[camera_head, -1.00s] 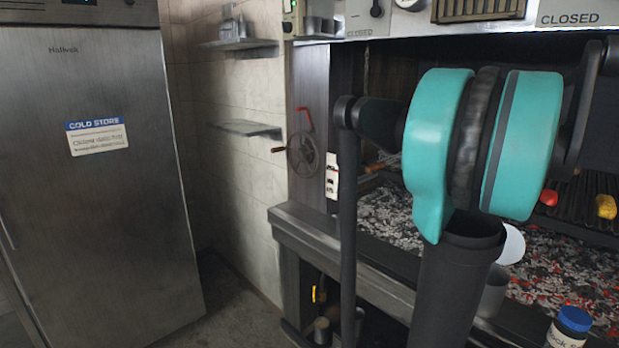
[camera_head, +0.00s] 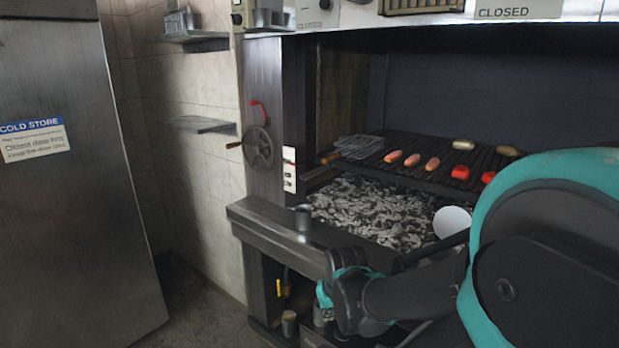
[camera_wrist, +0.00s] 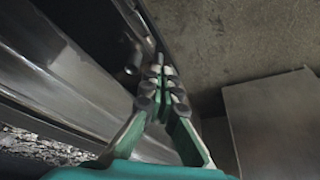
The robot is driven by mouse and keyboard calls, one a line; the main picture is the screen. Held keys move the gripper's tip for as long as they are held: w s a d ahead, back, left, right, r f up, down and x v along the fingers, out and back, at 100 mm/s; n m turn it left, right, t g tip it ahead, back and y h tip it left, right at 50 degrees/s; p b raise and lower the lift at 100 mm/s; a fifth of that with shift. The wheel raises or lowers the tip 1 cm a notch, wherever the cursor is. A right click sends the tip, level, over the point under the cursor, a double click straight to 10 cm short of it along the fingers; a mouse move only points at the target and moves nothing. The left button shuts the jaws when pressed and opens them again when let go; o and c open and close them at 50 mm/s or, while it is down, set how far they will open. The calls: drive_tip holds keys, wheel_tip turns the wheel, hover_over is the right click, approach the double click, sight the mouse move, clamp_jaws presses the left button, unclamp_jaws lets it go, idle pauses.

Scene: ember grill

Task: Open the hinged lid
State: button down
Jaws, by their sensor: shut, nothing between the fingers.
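My gripper (camera_wrist: 163,76) is shut and empty in the wrist view, its fingertips close together beside the grill's steel front edge (camera_wrist: 60,62). In the head view, my arm hides the fingertips. No hinged lid can be clearly made out. A white round disc (camera_head: 452,221) stands over the coals at the grill's front, partly behind my arm. I cannot tell whether it is a lid.
A small metal cup (camera_head: 303,216) stands on the grill's front ledge (camera_head: 275,232). Sausages and red pieces lie on the grate (camera_head: 450,178). A handwheel (camera_head: 258,147) is on the grill's left post. The cold store (camera_head: 70,220) stands left, with open floor between.

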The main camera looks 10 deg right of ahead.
drive_tip(key=w+d+r+m+g+h, duration=0.1)
drive_tip(key=w+d+r+m, duration=0.2)
drive_tip(key=w+d+r, duration=0.5)
drive_tip(key=w+d+r+m, duration=0.2)
drive_tip(key=w+d+r, duration=0.35)
drive_tip(key=d, duration=0.35)
drive_tip(key=s+d+r+m+g, duration=0.1)
drive_tip(key=s+d+r+m, duration=0.15)
drive_tip(key=d+r, duration=0.85)
drive_tip(key=s+d+r+m+g, duration=0.1)
drive_tip(key=s+d+r+m, duration=0.15)
drive_tip(key=d+r, duration=0.85)
wheel_tip(320, 180, down, 13)
drive_tip(key=d, duration=0.2)
drive_tip(key=shift+s+d+m, duration=0.15)
drive_tip(key=shift+s+m, duration=0.15)
drive_tip(key=shift+m, duration=0.1)
drive_tip(key=shift+h, duration=0.3)
